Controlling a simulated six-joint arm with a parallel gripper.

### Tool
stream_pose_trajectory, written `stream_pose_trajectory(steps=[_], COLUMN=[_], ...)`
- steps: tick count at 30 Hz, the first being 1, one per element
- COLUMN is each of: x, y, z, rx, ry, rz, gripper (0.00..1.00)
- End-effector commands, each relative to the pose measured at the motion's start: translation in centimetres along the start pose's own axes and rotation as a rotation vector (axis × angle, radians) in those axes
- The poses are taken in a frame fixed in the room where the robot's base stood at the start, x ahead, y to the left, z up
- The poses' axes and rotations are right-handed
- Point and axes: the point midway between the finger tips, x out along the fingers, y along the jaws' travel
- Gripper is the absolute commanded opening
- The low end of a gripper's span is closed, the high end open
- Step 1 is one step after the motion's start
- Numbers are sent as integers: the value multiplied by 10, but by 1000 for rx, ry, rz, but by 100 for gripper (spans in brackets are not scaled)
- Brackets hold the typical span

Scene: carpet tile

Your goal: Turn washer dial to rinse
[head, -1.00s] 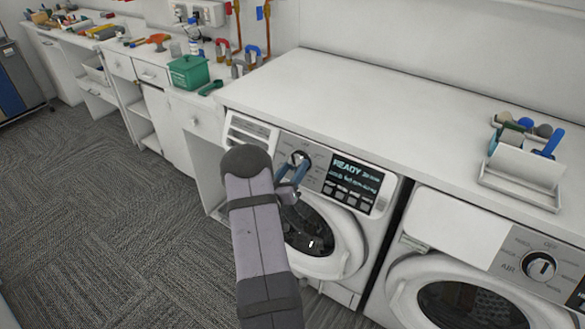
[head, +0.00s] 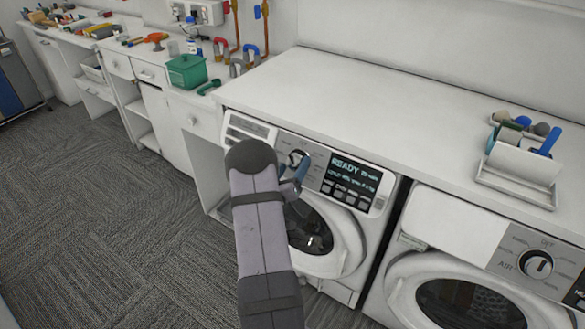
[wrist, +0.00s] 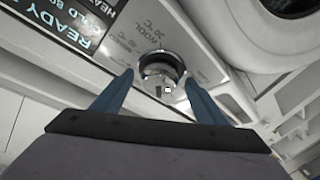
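The washer (head: 340,225) is the white front-loader at the middle. Its dial (head: 296,158) is a round silver knob with a dark face on the grey panel, left of the lit READY display (head: 352,180). In the wrist view the dial (wrist: 160,70) sits ahead between my fingertips, with a "WOOL" label beside it. My gripper (head: 293,183) has blue fingers just in front of the dial. The wrist view shows my gripper (wrist: 158,80) open, with a gap between each finger and the dial. I see no rinse label that I can read.
A second machine (head: 470,270) with its own dial (head: 536,264) stands at the right. A white worktop (head: 390,110) runs above both, holding a tray (head: 520,180) of brushes. A green box (head: 187,71) stands on the left counter. The carpet (head: 100,220) at left is clear.

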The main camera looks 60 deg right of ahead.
Motion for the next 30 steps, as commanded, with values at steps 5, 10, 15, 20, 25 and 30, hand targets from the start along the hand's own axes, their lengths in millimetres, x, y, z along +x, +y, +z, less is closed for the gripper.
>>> stream_pose_trajectory(steps=[5, 10, 15, 20, 25, 30], x=[0, -5, -21, -43, -62, -72], y=[0, 0, -2, -2, -2, 0], z=[0, 1, 1, 1, 1, 0], rx=[1, 1, 0, 0, 1, 0], ry=[0, -1, 1, 1, 1, 1], rz=[1, 0, -2, -3, -2, 0], gripper=[66, 66, 66, 66, 66, 66])
